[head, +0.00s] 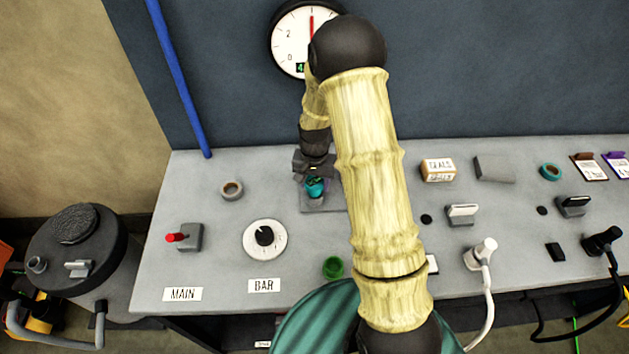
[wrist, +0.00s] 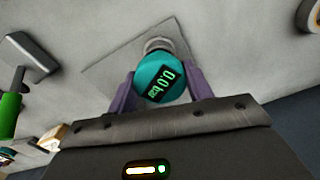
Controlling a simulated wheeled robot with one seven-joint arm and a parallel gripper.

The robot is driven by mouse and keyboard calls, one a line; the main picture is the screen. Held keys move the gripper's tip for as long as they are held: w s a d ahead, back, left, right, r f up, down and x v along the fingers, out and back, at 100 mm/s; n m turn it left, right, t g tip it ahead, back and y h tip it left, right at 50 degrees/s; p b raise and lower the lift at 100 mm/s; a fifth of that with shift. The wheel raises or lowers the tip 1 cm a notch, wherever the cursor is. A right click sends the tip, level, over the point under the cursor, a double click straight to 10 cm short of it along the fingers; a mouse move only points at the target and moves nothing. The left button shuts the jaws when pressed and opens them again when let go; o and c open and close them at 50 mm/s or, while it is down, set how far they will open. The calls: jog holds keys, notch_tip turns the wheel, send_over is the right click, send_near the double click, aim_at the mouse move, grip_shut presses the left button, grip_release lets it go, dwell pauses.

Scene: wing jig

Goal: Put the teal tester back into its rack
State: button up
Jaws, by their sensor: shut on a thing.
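The teal tester (wrist: 155,75) is a round teal body with a dark display reading "0.0 bar". It sits between the two purple-grey fingers of my gripper (wrist: 161,86), which is shut on it. In the head view, the tester (head: 315,188) shows below my gripper (head: 314,178). It is over a square grey plate (head: 319,205) on the bench. In the wrist view, a pale ringed fitting (wrist: 158,45) shows beyond the tester, over the plate. I cannot tell whether the tester touches this fitting. No part is clearly marked as the tester's rack.
The grey bench (head: 215,215) holds a red-tipped lever (head: 180,238), a BAR dial (head: 265,238), a tan ring (head: 231,190) and a green cup (head: 333,267). A SEALS box (head: 438,170) and a teal ring (head: 551,172) are to the right. A gauge (head: 292,45) is behind.

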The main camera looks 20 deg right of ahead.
jog(key=o, duration=1.1)
jog(key=shift+r, duration=0.1)
notch_tip(320, 180, up, 17)
jog(key=b, duration=0.3)
jog(key=shift+r, duration=0.15)
jog(key=s+f+n+t, duration=0.1)
jog(key=s, duration=0.4)
jog(key=s+f+n, duration=0.1)
jog(key=s+n, duration=0.1)
jog(key=s, duration=0.4)
jog(key=s+f+n+t, duration=0.1)
jog(key=s+n, duration=0.1)
jog(key=s, duration=0.4)
jog(key=shift+s+f+t, duration=0.1)
jog(key=shift+f+t, duration=0.2)
jog(key=shift+f, duration=0.05)
